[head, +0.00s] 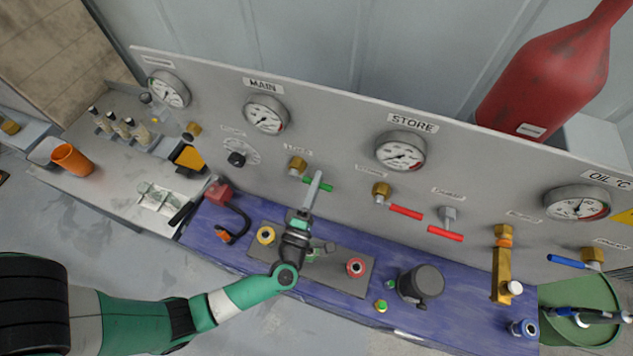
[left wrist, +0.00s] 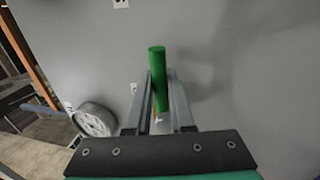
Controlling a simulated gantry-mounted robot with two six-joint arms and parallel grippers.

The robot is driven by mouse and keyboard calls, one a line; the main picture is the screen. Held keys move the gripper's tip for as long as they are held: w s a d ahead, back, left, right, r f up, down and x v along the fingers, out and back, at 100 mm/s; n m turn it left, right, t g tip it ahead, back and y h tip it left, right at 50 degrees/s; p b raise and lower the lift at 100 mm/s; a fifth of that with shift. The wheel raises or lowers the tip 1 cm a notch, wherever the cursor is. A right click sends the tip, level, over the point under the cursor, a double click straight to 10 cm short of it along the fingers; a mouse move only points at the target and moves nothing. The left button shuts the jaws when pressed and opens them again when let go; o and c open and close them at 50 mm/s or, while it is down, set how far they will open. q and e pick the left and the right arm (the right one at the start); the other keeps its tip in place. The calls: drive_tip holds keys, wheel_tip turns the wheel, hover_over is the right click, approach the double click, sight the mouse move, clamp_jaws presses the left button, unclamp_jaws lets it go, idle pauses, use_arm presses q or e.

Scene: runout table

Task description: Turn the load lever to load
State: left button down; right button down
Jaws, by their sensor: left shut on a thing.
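A valve with a brass body (head: 297,166) and a green lever handle (head: 325,186) sits on the grey panel (head: 345,155), below a small label that is too blurred to read with certainty. My left gripper (head: 315,178) is at the panel and shut on the green handle, whose end shows to its right. In the left wrist view, the green handle (left wrist: 157,75) stands between the two grey fingers of my gripper (left wrist: 160,95) and sticks out past their tips. The fingers partly hide the valve behind it. My right gripper is not in view.
Red-handled valves (head: 406,212) are to the right on the panel, and a small dial (head: 240,152) is to the left. Below, the blue mat (head: 215,218) holds a grey plate with fittings, a dark cylinder (head: 420,284) and a red-and-black tool (head: 219,193).

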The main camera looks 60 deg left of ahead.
use_arm(q)
drive_tip(key=shift+r, duration=0.1)
drive_tip(key=c, duration=0.8)
unclamp_jaws()
drive_tip(key=b+v, duration=0.1)
drive_tip(key=v, duration=1)
drive_tip(key=shift+s+d, duration=0.15)
drive_tip(key=shift+s, duration=0.1)
